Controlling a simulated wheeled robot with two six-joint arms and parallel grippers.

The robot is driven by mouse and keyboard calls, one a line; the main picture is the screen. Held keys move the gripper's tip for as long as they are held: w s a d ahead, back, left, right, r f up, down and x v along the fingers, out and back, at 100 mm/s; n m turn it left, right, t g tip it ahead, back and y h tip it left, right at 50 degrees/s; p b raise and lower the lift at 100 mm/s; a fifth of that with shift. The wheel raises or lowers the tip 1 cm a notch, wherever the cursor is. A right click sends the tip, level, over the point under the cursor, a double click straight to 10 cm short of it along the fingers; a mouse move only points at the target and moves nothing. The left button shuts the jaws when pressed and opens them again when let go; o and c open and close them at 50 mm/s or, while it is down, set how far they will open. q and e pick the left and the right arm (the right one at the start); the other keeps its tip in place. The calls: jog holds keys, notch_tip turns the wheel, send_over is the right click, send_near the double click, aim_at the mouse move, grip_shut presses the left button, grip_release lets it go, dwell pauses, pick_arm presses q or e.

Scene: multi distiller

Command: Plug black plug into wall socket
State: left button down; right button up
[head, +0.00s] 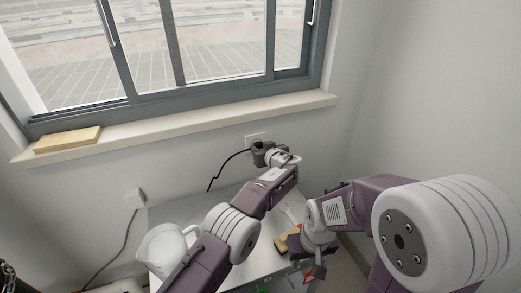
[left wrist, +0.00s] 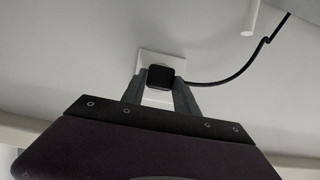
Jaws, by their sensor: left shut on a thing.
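The white wall socket (head: 256,138) is on the wall below the window sill. My left gripper (head: 262,152) is right at it. In the left wrist view, the two fingers of my left gripper (left wrist: 158,92) are shut on the black plug (left wrist: 160,76). The plug lies in front of the white socket plate (left wrist: 174,61) and covers its middle. Whether its pins are inside the socket is hidden. A black cord (left wrist: 225,80) runs from the plug. My right gripper (head: 313,262) is low over the table's right side; its fingers are not clear.
A white jug (head: 165,247) stands on the white table (head: 190,213) at the left. A yellowish block (head: 284,241) lies close to my right wrist. A white wall fitting with a cord (head: 135,198) is further left. A wooden block (head: 68,140) lies on the sill.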

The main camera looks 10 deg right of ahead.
pick_arm(q)
jog(key=shift+w+r+p, duration=0.1)
jog(key=shift+w+p, duration=0.4)
jog(key=shift+p, duration=0.2)
jog(key=c, duration=0.9)
grip_release()
jog(key=shift+o, duration=0.2)
jog(key=shift+s+d, duration=0.1)
jog(key=shift+s, duration=0.15)
jog(key=b+v, duration=0.1)
jog(key=v, duration=0.7)
jog(key=shift+s+r, duration=0.2)
